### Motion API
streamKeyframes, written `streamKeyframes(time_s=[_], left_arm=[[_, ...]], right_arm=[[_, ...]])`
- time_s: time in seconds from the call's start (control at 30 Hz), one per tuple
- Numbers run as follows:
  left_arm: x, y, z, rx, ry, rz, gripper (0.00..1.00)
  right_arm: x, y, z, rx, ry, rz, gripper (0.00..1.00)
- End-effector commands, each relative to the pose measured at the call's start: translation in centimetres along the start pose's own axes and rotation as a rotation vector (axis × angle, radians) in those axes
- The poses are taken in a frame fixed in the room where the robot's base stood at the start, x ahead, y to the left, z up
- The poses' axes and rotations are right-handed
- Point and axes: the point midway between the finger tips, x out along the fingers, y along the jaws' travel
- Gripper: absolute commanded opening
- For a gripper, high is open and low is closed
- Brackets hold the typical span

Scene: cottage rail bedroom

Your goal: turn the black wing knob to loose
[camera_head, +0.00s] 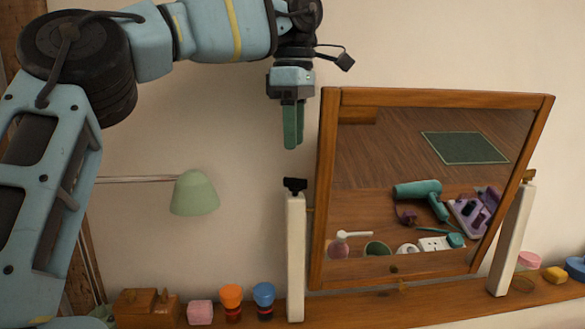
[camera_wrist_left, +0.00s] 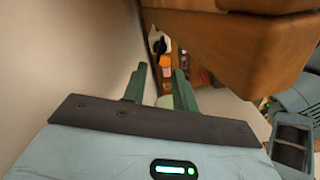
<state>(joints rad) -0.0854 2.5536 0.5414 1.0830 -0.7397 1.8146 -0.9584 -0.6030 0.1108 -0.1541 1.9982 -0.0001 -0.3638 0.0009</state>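The black wing knob (camera_head: 295,186) sits on top of the white left post (camera_head: 296,255) of a wood-framed mirror (camera_head: 322,200). Its wings look roughly level across the post top in the head view. My left gripper (camera_head: 291,145) points down a short way above the knob, apart from it. The wrist view shows its two green fingers (camera_wrist_left: 160,75) spread with a gap and nothing held between them. A dark shape shows beyond the fingertips there, but I cannot tell whether it is the knob. My right gripper is in neither view.
The mirror leans close to the right of my left gripper. A brown knob (camera_head: 529,175) tops the right post (camera_head: 512,240). A green lamp shade (camera_head: 194,193) is at left. The wooden shelf (camera_head: 380,312) holds an orange-capped jar (camera_head: 231,297), a blue-capped jar (camera_head: 264,295) and a pink block (camera_head: 200,312).

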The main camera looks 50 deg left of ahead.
Motion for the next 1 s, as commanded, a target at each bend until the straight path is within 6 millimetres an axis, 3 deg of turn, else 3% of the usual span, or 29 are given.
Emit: streamKeyframes(time_s=[0.5, 0.9, 1.0], left_arm=[[6.5, 0.0, -0.1, -0.002, 0.000, 0.000, 0.28], [7.3, 0.0, -0.1, -0.002, -0.001, 0.001, 0.28], [7.3, 0.0, -0.1, -0.002, -0.001, 0.001, 0.18]], right_arm=[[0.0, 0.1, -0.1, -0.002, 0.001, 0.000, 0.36], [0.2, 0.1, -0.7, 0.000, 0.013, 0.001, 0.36], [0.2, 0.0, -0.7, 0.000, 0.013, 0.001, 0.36]])
